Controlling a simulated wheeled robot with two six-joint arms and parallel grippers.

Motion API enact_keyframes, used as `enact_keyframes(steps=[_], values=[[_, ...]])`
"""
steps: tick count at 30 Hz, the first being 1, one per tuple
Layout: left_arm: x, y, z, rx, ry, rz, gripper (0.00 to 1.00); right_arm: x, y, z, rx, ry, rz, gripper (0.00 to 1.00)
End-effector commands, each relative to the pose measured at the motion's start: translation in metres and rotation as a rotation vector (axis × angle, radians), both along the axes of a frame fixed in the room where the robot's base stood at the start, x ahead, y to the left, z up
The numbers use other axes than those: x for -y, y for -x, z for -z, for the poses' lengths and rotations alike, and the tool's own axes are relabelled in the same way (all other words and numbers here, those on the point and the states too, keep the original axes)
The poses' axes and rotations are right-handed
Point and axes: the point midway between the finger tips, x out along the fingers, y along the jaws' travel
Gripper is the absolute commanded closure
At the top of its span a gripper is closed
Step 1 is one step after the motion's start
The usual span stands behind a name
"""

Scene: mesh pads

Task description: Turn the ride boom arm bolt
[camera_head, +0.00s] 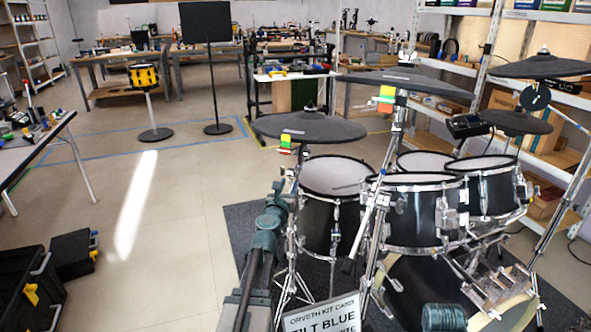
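A black drum kit stands on a dark mat (245,222). A dark cymbal (308,127) on a stand is at the kit's left, with a small coloured tag (285,142) under it. A larger cymbal (400,80) is above the middle, with an orange and green tag (386,99) on its stand. I cannot tell which is the ride, and the boom bolt is too small to make out. My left gripper (281,190) is at the top of my teal arm, close beside the left cymbal stand and below its cymbal. Its fingers are unclear.
A card (323,314) reading "TILT BLUE" stands at the front. Drums (338,176) and metal stands crowd the area right of my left arm. Another cymbal (540,67) is at the far right. Black cases (72,255) lie at the left. The floor between is clear.

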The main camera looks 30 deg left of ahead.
Motion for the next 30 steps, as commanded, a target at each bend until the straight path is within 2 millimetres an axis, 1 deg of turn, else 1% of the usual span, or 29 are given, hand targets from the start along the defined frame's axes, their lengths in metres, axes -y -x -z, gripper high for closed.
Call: enact_keyframes(steps=[1, 9, 12, 15, 19, 26, 29, 30], values=[[-0.005, -0.014, 0.000, 0.000, 0.000, 0.001, 0.60, 0.000, 0.000, 0.000, 0.000, 0.000, 0.000, 0.50], [-0.022, -0.068, 0.000, 0.000, 0.000, 0.002, 0.60, 0.000, 0.000, 0.000, 0.000, 0.000, 0.000, 0.50], [-0.027, -0.085, 0.000, 0.000, -0.001, 0.001, 0.60, 0.000, 0.000, 0.000, 0.000, 0.000, 0.000, 0.50], [-0.031, -0.097, 0.000, 0.000, 0.000, 0.001, 0.60, 0.000, 0.000, 0.000, 0.000, 0.000, 0.000, 0.50], [-0.033, -0.103, 0.000, 0.000, 0.000, 0.001, 0.60, 0.000, 0.000, 0.000, 0.000, 0.000, 0.000, 0.50], [-0.033, -0.103, 0.000, 0.000, 0.000, 0.001, 0.60, 0.000, 0.000, 0.000, 0.000, 0.000, 0.000, 0.50], [-0.033, -0.103, 0.000, 0.000, 0.000, 0.001, 0.76, 0.000, 0.000, 0.000, 0.000, 0.000, 0.000, 0.50], [-0.033, -0.103, 0.000, 0.000, 0.000, 0.001, 0.83, 0.000, 0.000, 0.000, 0.000, 0.000, 0.000, 0.50]])
